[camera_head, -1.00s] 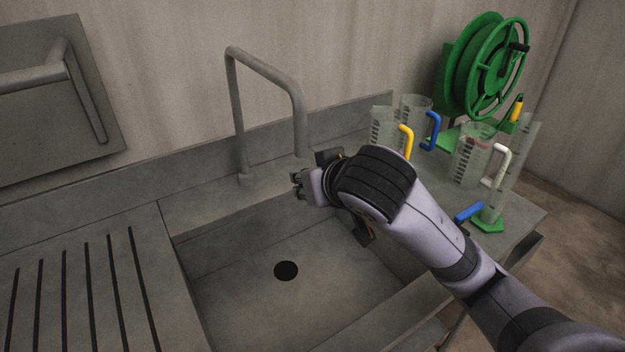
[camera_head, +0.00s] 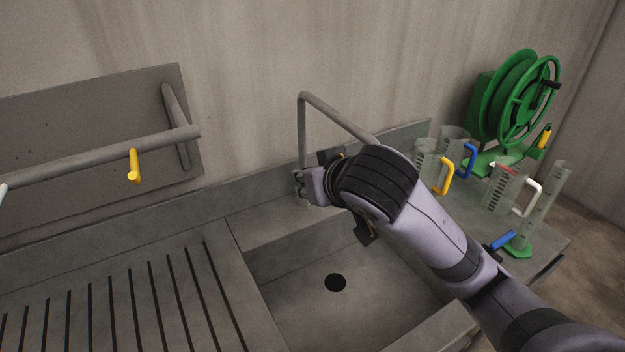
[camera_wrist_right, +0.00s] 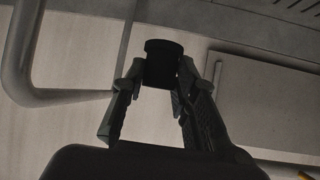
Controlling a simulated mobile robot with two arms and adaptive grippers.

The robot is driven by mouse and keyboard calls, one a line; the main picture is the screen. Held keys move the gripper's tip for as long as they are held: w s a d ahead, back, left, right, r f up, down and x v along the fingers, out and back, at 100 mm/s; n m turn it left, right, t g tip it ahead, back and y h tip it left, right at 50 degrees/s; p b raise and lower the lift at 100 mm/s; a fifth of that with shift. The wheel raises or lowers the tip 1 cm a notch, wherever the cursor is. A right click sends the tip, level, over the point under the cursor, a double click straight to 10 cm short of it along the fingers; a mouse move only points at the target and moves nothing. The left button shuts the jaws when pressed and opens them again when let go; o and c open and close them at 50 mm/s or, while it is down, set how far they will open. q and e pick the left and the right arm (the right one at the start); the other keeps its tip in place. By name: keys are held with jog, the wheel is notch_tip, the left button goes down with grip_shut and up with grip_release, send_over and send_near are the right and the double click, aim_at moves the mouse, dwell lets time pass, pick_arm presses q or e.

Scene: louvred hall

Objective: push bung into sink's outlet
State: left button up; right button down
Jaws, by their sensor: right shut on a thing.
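The sink (camera_head: 385,310) is a grey basin set in the counter, and its outlet (camera_head: 335,283) is a dark round hole in the basin floor, uncovered. My right gripper (camera_head: 300,186) is above the back left part of the sink, up and to the left of the outlet in the head view. In the right wrist view, the gripper (camera_wrist_right: 160,88) is shut on a dark, short cylindrical bung (camera_wrist_right: 163,62) held between its fingertips. The bung cannot be made out in the head view. My left gripper is not in view.
The bent tap pipe (camera_head: 302,130) rises behind the gripper and passes behind my right arm. A slotted drainboard (camera_head: 130,300) lies left. Measuring jugs (camera_head: 500,190) and a green hose reel (camera_head: 515,100) stand right. A wall rail (camera_head: 90,160) carries a yellow hook.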

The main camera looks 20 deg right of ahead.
jog(key=w+d+f+n+y+p, duration=0.1)
jog(key=w+f, duration=0.4)
jog(key=f, duration=0.2)
jog(key=w+d+f+p, duration=0.1)
jog(key=w+f, duration=0.4)
jog(key=f, duration=0.3)
jog(key=shift+y, duration=0.3)
jog(key=d+f+b, duration=0.1)
jog(key=d+f, duration=0.2)
jog(key=f, duration=0.5)
jog(key=s+d+f+b, duration=0.1)
jog(key=d+f, duration=0.2)
jog(key=f, duration=0.5)
jog(key=s+d+f+b, duration=0.1)
jog(key=d+f+b, duration=0.1)
jog(key=f, duration=0.7)
jog(key=shift+s+d+f, duration=0.1)
jog(key=shift+d, duration=0.65)
jog(key=shift+f+b, duration=0.75)
jog(key=shift+f, duration=0.2)
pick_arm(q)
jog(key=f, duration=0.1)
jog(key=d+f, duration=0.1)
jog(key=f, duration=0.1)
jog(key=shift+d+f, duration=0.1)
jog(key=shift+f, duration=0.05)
pick_arm(e)
jog(key=shift+f, duration=0.2)
jog(key=shift+f, duration=0.25)
jog(key=shift+r, duration=0.1)
